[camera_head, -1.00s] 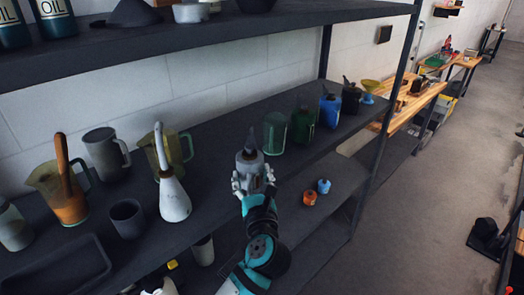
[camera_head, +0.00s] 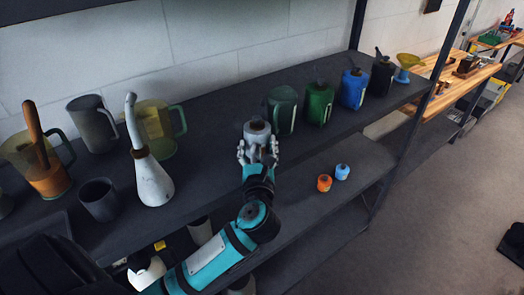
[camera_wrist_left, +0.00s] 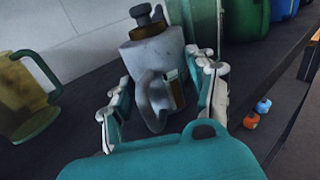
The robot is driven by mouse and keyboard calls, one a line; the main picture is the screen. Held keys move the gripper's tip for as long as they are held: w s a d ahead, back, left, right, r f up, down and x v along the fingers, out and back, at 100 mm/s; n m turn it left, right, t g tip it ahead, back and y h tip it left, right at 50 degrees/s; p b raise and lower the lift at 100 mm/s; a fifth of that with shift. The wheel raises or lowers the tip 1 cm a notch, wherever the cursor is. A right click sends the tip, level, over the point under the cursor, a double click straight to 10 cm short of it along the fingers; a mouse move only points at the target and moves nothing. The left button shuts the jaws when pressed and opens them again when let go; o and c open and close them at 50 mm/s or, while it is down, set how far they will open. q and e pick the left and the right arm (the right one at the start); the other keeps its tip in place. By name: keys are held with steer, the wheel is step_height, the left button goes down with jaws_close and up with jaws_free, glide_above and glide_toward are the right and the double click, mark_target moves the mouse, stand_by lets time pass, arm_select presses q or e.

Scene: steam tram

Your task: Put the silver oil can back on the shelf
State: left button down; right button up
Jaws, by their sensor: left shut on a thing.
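The silver oil can (camera_head: 257,128) is a grey metal can with a dark cap. My left gripper (camera_head: 258,152) is shut on it at the front part of the grey shelf (camera_head: 215,180). In the left wrist view the can (camera_wrist_left: 150,50) stands nearly upright between the fingers of the left gripper (camera_wrist_left: 163,95), with its handle facing the camera. I cannot tell whether its base touches the shelf. A dark green can (camera_head: 281,110) is close behind and to its right. My right gripper is not in view.
A green can (camera_head: 318,103), blue can (camera_head: 353,88) and black can (camera_head: 381,76) continue the row rightward. A white long-spouted can (camera_head: 152,180) and a yellowish jug (camera_head: 158,130) stand left. Small orange (camera_head: 324,183) and blue (camera_head: 342,172) canisters sit on the lower shelf.

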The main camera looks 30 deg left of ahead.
arm_select(q)
steer(key=shift+a, duration=0.25)
steer(key=c, duration=0.8)
jaws_free()
steer(key=shift+s+a+f, duration=0.1)
steer(key=shift+s+a, duration=0.05)
steer(key=shift+a, duration=0.1)
steer(key=shift+c, duration=0.2)
steer(key=shift+o, duration=1.1)
steer(key=shift+s, duration=0.1)
steer(key=shift+o, duration=1.1)
steer(key=shift+d, duration=0.15)
steer(key=shift+r, duration=0.35)
steer(key=b+v, duration=0.4)
steer(key=v, duration=0.8)
steer(key=shift+f, duration=0.2)
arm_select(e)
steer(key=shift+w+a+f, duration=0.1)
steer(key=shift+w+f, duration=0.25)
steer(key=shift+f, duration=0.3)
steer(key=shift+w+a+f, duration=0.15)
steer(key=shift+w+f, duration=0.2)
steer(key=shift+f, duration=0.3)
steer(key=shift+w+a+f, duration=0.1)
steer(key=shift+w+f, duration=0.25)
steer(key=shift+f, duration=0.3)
